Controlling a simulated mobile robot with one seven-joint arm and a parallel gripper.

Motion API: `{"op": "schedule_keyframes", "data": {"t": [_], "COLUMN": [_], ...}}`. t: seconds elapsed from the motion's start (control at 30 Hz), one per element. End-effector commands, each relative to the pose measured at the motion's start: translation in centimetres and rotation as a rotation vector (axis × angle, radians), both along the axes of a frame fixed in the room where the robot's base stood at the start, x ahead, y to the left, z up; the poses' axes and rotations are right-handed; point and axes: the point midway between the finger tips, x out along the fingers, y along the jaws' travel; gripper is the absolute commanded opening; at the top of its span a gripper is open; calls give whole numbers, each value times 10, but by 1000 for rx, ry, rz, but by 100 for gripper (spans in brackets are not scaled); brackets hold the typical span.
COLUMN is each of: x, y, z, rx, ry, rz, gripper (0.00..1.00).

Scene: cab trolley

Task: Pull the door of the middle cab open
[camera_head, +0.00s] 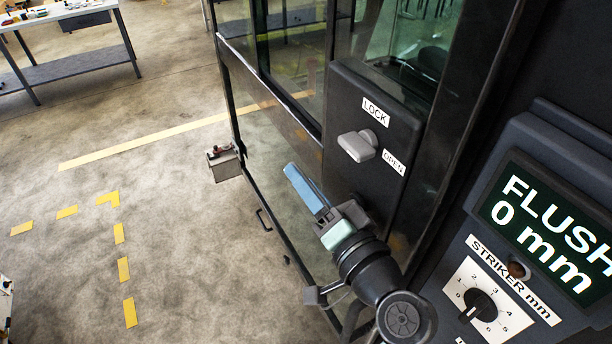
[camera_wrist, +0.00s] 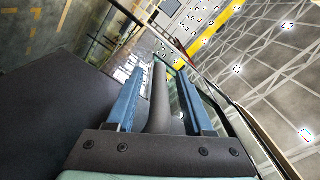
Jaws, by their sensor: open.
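The cab door (camera_head: 308,136), a dark frame with glass panes, fills the middle of the head view. Its black lock plate (camera_head: 372,110) carries a light grey knob (camera_head: 358,146) between the words LOCK and OPEN; the knob sits nearer OPEN. My gripper (camera_head: 294,172) is in front of the door, below and left of the knob. In the wrist view my gripper (camera_wrist: 162,62) is open, with two blue fingers either side of a dark round bar (camera_wrist: 160,100), seemingly a door handle. I cannot tell whether they touch it. In the head view my gripper and arm hide the bar.
A display (camera_head: 540,225) reading FLUSH 0 mm and a STRIKER mm dial (camera_head: 481,305) stand close right of my arm. A small box-like fitting (camera_head: 225,163) sits at the door's left edge.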

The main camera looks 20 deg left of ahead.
Motion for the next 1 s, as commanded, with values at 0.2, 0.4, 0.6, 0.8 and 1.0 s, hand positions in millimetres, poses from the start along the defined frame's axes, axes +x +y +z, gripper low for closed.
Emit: {"op": "schedule_keyframes", "data": {"t": [0.2, 0.4, 0.6, 0.8, 1.0], "x": [2, 1, 1, 1, 1], "y": [2, 1, 2, 2, 2], "z": [0, 0, 1, 3, 5], "rx": [0, 0, 0, 1, 1], "ry": [0, 0, -3, -7, -11], "rz": [0, 0, 0, 0, 1], "gripper": [52, 32, 0, 0, 0]}}
